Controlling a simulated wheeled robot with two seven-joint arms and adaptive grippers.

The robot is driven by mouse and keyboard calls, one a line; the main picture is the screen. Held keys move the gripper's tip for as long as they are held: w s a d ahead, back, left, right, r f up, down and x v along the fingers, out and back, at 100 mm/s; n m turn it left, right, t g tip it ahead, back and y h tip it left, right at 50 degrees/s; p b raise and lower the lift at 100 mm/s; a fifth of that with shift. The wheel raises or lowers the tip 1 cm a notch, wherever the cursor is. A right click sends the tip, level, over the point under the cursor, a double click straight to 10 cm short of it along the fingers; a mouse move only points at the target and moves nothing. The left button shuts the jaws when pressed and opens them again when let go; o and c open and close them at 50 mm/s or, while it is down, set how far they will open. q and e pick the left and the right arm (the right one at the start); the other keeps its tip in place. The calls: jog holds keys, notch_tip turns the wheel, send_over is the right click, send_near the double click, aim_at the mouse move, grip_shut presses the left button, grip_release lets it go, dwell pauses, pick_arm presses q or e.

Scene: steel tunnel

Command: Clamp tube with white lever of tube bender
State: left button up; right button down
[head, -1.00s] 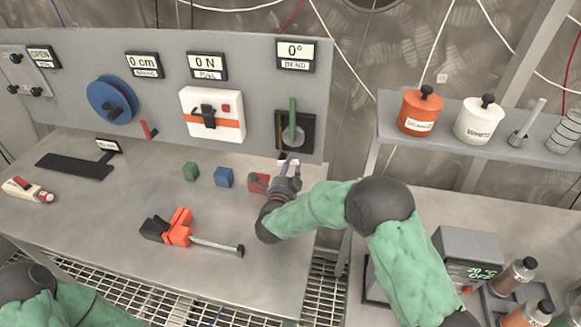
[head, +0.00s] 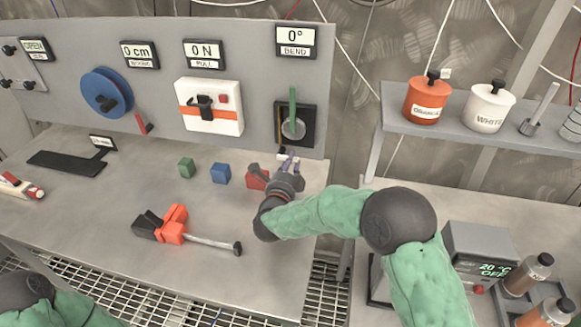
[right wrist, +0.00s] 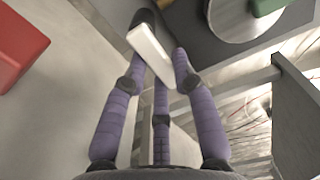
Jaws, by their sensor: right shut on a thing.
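The tube bender (head: 311,127) is a dark square plate with a grey disc and an upright green handle (head: 293,104), under the "0° BEND" display. It also shows at the top right of the right wrist view, with the disc (right wrist: 235,20) and part of the green handle (right wrist: 265,6). The white lever (right wrist: 150,47) lies between the fingers of my right gripper (right wrist: 163,62), which is shut on it just below the bender. In the head view this gripper (head: 288,163) largely hides the lever. I cannot make out a tube in the bender. My left gripper is out of view.
A red block (head: 256,180) sits close left of my right gripper, with blue (head: 221,173) and green (head: 187,167) blocks farther left. An orange-and-black tool (head: 172,226) lies on the bench front. A shelf (head: 455,134) with pots stands at right.

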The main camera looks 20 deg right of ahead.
jog(key=c, duration=1)
grip_release()
jog(key=v, duration=1.2)
